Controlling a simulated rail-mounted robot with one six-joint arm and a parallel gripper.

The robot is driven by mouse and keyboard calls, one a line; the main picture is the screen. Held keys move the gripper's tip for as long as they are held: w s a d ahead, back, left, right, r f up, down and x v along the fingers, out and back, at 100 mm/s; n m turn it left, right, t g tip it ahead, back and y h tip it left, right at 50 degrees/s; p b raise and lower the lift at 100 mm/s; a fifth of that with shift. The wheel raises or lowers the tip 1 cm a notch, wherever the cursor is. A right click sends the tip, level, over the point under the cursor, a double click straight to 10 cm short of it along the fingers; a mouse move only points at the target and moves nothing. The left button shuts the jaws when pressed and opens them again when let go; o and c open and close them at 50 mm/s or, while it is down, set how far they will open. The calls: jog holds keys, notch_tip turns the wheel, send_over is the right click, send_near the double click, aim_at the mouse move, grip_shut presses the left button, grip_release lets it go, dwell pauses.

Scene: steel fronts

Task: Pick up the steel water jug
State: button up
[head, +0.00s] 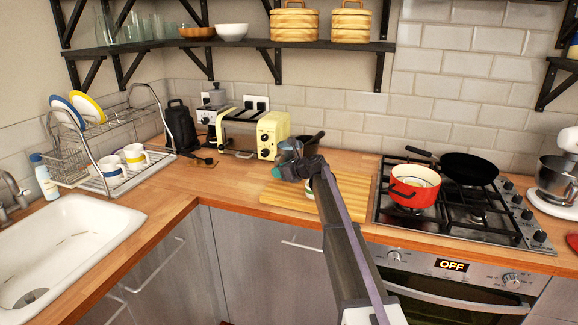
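I cannot clearly make out a steel water jug in the head view. A black jug-shaped kettle (180,126) stands upright at the back of the worktop, between the dish rack and the toaster. A small dark vessel (313,144) shows just behind my gripper, partly hidden by it; its kind and material are unclear. My gripper (284,165) is over the back left part of the wooden cutting board (348,189), right of the toaster. Its fingers are too small to show whether they are open or shut. My arm hides part of the board.
A cream toaster (268,133) is left of my gripper. A red pot (414,190) and black pan (468,168) sit on the hob (450,212). A dish rack (112,172) with mugs and plates stands beside the sink (70,245). A shelf (235,43) runs above. Worktop left of the board is mostly clear.

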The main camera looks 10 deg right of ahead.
grip_shut()
dwell(1.2)
